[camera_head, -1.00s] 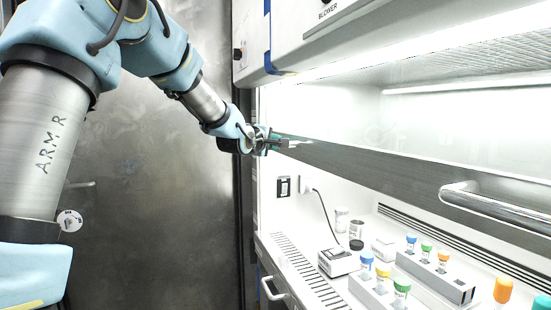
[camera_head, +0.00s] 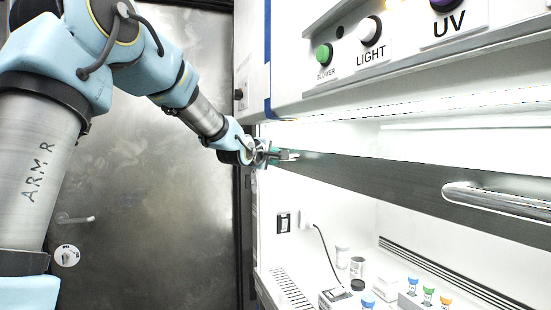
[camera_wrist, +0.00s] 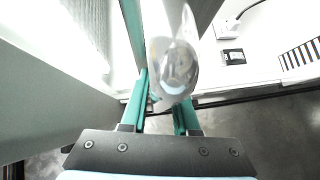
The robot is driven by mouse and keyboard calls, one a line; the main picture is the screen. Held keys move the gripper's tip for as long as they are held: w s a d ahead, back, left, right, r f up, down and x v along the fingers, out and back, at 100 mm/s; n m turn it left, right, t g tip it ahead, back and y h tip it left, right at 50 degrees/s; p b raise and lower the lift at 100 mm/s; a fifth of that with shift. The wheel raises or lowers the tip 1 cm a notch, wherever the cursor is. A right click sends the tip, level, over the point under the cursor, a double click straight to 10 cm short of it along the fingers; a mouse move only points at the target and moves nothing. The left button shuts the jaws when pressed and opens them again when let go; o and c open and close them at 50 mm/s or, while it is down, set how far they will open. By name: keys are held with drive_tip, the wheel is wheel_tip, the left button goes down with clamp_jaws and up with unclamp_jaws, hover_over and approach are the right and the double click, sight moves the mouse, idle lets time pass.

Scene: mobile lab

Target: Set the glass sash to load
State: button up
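The glass sash has a dark grey bottom rail (camera_head: 390,175) that slants across the hood opening. A silver bar handle (camera_head: 510,200) sits on the rail at the right. My gripper (camera_head: 286,155) is at the rail's left end, on a small silver handle there. In the wrist view the teal fingers (camera_wrist: 163,103) stand on either side of this shiny rounded handle (camera_wrist: 178,65), which hides part of the gap between them. The rail is well above the hood floor, with open space beneath it. I see no load mark.
The control panel above carries a green blower button (camera_head: 323,55), a light knob (camera_head: 370,30) and a UV knob. Several capped vials, a jar (camera_head: 357,268) and a corded device (camera_head: 338,298) stand inside the hood. A metal door (camera_head: 150,150) is at the left.

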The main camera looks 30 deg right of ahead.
drive_tip(key=o, duration=0.3)
drive_tip(key=b+v, duration=0.1)
drive_tip(key=v, duration=0.9)
drive_tip(key=shift+s+a, duration=0.2)
drive_tip(key=shift+a, duration=0.15)
